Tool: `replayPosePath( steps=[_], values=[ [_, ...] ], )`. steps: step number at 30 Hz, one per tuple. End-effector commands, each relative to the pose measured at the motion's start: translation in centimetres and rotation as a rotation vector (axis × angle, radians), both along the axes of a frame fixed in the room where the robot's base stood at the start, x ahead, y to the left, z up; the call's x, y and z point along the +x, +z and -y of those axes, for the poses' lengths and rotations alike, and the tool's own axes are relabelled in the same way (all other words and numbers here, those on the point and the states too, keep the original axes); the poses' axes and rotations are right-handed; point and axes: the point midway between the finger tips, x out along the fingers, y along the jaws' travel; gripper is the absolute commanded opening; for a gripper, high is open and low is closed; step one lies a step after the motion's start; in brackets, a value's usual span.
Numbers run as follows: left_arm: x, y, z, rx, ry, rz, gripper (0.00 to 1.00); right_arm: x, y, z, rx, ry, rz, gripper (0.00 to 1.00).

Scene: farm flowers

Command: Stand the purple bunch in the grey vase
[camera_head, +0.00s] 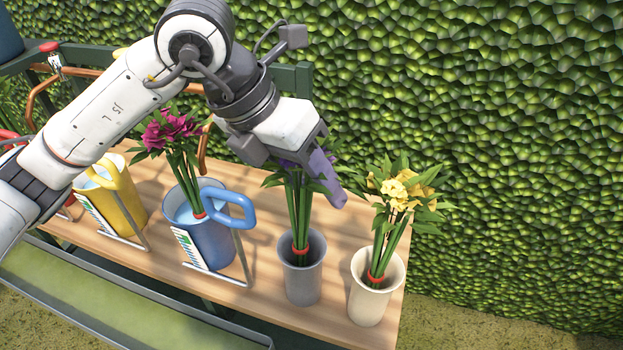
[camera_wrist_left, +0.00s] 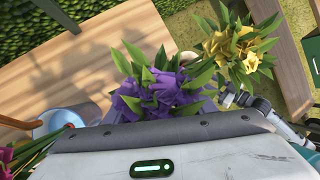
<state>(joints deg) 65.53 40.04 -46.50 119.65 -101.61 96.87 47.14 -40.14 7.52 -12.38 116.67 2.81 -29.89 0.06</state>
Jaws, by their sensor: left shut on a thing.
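The purple bunch (camera_wrist_left: 160,95) has purple blooms, green leaves and long green stems with a red band. The grey vase (camera_head: 303,283) stands on the wooden table, left of a cream vase. My left gripper (camera_head: 318,168) is above the grey vase, shut on the purple bunch near its blooms and hiding most of them in the head view. The stems hang upright below it, with their lower ends inside the vase mouth and the red band about at rim level. I cannot tell whether the stems touch the vase bottom.
A yellow bunch stands in the cream vase (camera_head: 367,309) close on the right. A blue watering can (camera_head: 208,244) holding a magenta bunch (camera_head: 172,132) is on the left, with a yellow can (camera_head: 125,207) beyond it. The table (camera_head: 262,302) ends just right of the cream vase.

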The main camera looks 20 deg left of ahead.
Motion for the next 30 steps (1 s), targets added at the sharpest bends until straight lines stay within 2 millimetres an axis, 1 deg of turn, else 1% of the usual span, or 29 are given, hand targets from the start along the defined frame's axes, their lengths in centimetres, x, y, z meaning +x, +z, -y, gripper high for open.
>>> replayPosePath(
  steps=[11, 12, 15, 24, 26, 30],
  values=[
    [0.0, -0.1, 0.0, 0.0, 0.0, 0.001, 0.06, -0.2, -0.3, 0.2, -0.004, 0.002, -0.004, 0.31],
    [0.0, -0.1, 0.0, 0.0, 0.0, 0.001, 0.57, -0.2, -0.3, 0.2, -0.004, 0.002, -0.004, 0.31],
    [0.0, -0.1, 0.0, 0.0, 0.0, 0.001, 0.72, -0.2, -0.3, 0.2, -0.004, 0.002, -0.004, 0.31],
    [0.0, -0.1, -0.1, 0.0, 0.0, -0.001, 0.72, 0.2, -0.2, 0.2, -0.006, 0.002, 0.002, 0.31],
    [-0.1, 0.3, -0.2, 0.0, 0.001, 0.001, 0.72, 0.2, -0.1, 0.2, -0.006, 0.002, 0.002, 0.31],
    [-0.6, 2.3, -1.0, 0.0, 0.001, 0.005, 0.72, 0.3, 0.1, 0.3, -0.007, 0.002, 0.003, 0.31]
  ],
)
